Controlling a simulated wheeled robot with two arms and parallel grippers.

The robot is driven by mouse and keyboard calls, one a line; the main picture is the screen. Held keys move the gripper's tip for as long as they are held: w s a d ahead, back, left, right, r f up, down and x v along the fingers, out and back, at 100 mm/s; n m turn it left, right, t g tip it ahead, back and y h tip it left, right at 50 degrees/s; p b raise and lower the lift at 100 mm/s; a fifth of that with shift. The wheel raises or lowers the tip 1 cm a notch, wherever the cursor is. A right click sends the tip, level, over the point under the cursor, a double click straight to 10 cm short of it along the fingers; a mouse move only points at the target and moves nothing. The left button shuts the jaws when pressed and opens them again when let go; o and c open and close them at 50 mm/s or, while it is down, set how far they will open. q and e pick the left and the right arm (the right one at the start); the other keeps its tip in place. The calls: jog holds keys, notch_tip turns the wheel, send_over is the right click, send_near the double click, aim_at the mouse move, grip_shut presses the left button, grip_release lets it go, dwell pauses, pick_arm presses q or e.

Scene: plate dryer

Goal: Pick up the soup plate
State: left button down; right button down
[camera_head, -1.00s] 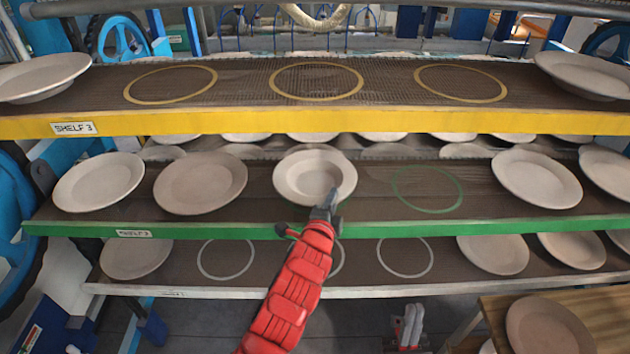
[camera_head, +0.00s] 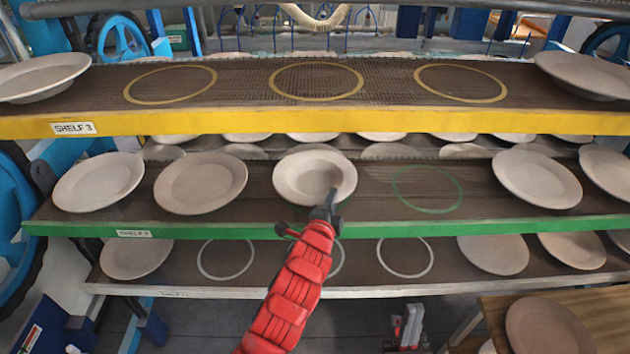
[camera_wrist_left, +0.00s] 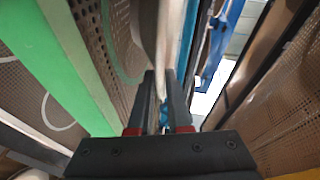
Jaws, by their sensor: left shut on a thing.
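The soup plate (camera_head: 305,174), round and pale beige with a wide rim and sunken centre, is at the middle of the green-edged shelf in the head view. My left gripper (camera_head: 330,200), on a red arm, is shut on its front right rim. In the left wrist view, the plate (camera_wrist_left: 163,32) shows edge-on between the two dark fingers (camera_wrist_left: 162,85). I cannot tell whether the plate still touches the shelf.
Two plates (camera_head: 98,182) (camera_head: 200,183) stand left of it on the green-edged shelf (camera_head: 440,228). An empty green ring (camera_head: 427,188) lies to the right, then more plates (camera_head: 537,179). The yellow-edged shelf (camera_head: 330,122) is above. A wooden table with a plate (camera_head: 548,327) is at lower right.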

pick_arm(q)
jog(key=shift+r, duration=0.25)
